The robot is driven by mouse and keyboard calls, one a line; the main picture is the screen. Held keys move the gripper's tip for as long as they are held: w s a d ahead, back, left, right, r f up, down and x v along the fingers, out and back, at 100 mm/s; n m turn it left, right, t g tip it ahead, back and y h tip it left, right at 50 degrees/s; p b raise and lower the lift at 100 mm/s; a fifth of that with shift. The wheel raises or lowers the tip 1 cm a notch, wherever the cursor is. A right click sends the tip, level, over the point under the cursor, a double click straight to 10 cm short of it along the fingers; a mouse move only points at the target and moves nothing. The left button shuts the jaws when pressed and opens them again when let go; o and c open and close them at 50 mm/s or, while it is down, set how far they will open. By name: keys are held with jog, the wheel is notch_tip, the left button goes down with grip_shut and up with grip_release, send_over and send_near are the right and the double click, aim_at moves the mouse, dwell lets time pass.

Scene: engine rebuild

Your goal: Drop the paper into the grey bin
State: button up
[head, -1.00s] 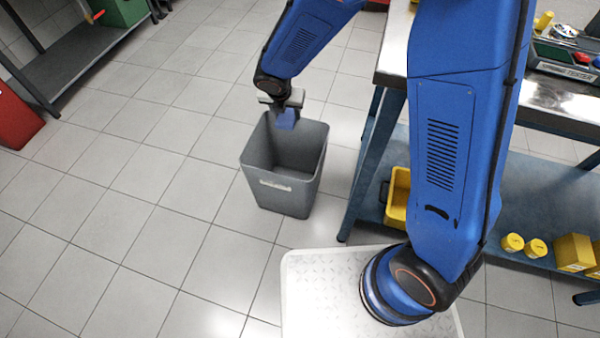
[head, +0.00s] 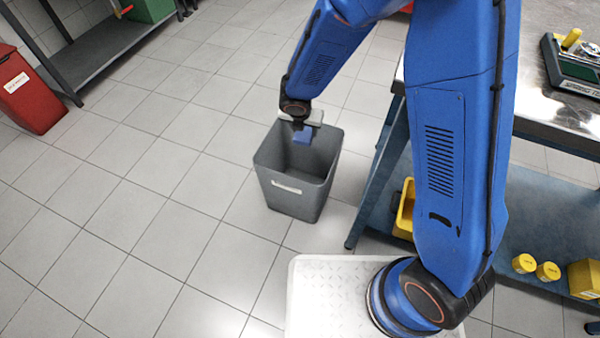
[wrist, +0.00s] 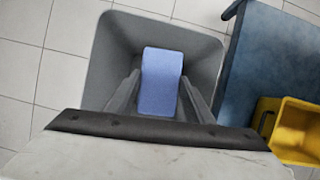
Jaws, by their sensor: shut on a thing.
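The grey bin (head: 297,197) stands open on the tiled floor, left of the workbench, with a pale label on its front. My gripper (head: 303,132) is over the back part of its mouth and is shut on the blue paper (head: 304,138). In the wrist view the paper (wrist: 160,82) shows as a blue block between my two fingers (wrist: 160,97). The bin's walls (wrist: 108,62) surround it in that view, and the bin's floor is partly hidden behind the paper.
A workbench (head: 550,115) with a blue lower shelf (head: 530,205) stands close to the bin's right. A yellow bin (wrist: 297,130) sits on that shelf. A red bin (head: 28,90) stands at the far left. The floor left of the grey bin is clear.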

jog(key=o, duration=1.2)
jog(key=v, duration=1.7)
jog(key=shift+s+a+r, duration=0.1)
jog(key=shift+s+r, duration=0.05)
jog(key=shift+s, duration=0.05)
